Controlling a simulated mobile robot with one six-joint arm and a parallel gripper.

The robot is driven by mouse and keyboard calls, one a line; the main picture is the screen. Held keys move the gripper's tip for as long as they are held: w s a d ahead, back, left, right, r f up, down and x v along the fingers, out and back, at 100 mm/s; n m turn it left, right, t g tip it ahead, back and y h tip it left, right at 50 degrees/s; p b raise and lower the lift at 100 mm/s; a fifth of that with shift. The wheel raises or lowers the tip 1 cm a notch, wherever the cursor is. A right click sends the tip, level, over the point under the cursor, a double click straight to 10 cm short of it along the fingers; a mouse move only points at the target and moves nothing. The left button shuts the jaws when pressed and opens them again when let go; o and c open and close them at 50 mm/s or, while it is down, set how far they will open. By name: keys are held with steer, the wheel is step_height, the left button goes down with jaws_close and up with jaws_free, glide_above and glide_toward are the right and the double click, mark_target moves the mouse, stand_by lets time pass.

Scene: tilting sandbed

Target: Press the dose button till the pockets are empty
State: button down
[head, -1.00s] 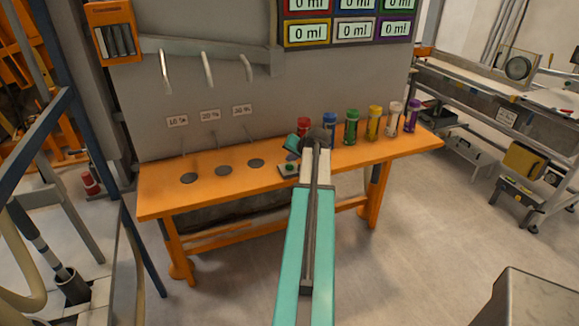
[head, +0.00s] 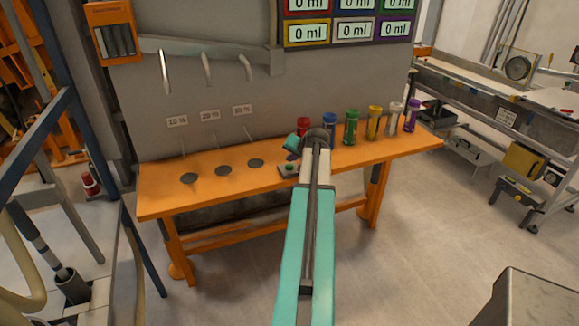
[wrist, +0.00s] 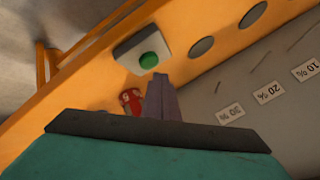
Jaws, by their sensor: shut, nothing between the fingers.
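The dose button is a round green button on a small grey box. In the head view the box (head: 287,171) sits on the orange bench, just left of my arm. In the wrist view the green button (wrist: 149,60) is near the top middle. My gripper (wrist: 160,78) is shut and empty, its tips showing just below the button in that picture; I see no contact. In the head view my wrist hides the fingers. An orange box (head: 112,12) with several dark slots hangs on the wall at upper left; I cannot tell whether these are the pockets.
Several coloured cylinders stand at the right of the bench (head: 160,204), including red (head: 303,125) and green (head: 351,128) ones. Several dark discs lie left of the button below percent labels and metal spouts. Displays above (head: 307,33) read 0 ml. Bare floor lies in front.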

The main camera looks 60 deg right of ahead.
mark_target(291, 167)
steer(key=shift+f+b, duration=0.75)
steer(key=shift+f, duration=0.2)
stand_by(1.4)
steer(key=shift+r, duration=0.15)
steer(key=shift+r+p, duration=0.4)
steer(key=shift+r, duration=0.4)
steer(key=shift+r, duration=0.15)
steer(key=shift+r+p, duration=1.15)
steer(key=shift+r, duration=1.2)
steer(key=shift+s, duration=0.1)
